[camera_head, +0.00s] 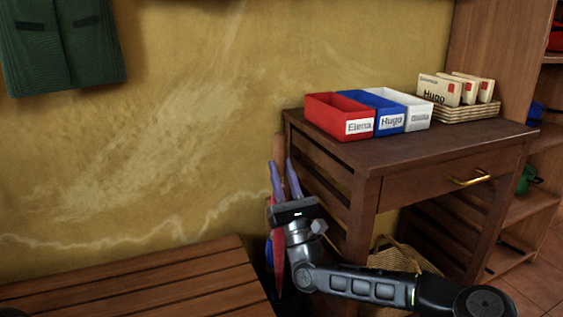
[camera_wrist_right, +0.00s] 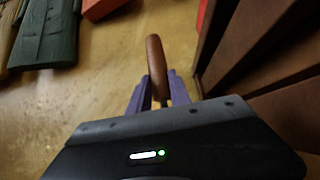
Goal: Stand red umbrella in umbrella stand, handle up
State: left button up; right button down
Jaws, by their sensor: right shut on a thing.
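The red umbrella (camera_head: 277,243) hangs upright between the slatted wooden bench and the side table, with its brown handle (camera_head: 279,148) up. My right gripper (camera_head: 284,166) has its purple fingers on either side of the umbrella just below the handle and is shut on it. My left gripper is not in view.
The wooden side table (camera_head: 400,153) stands close right of the umbrella, bearing red (camera_head: 325,115), blue (camera_head: 390,123) and white (camera_head: 417,113) bins. The bench (camera_head: 150,285) lies left. A wicker basket (camera_head: 395,255) is under the table. A blue thing (camera_head: 268,251) shows beside the umbrella.

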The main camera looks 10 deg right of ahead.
jog(key=shift+f, duration=6.4)
jog(key=c, duration=1.1)
grip_release()
jog(key=shift+f, duration=0.15)
jog(key=shift+p+v, duration=0.65)
jog(key=shift+v, duration=3.2)
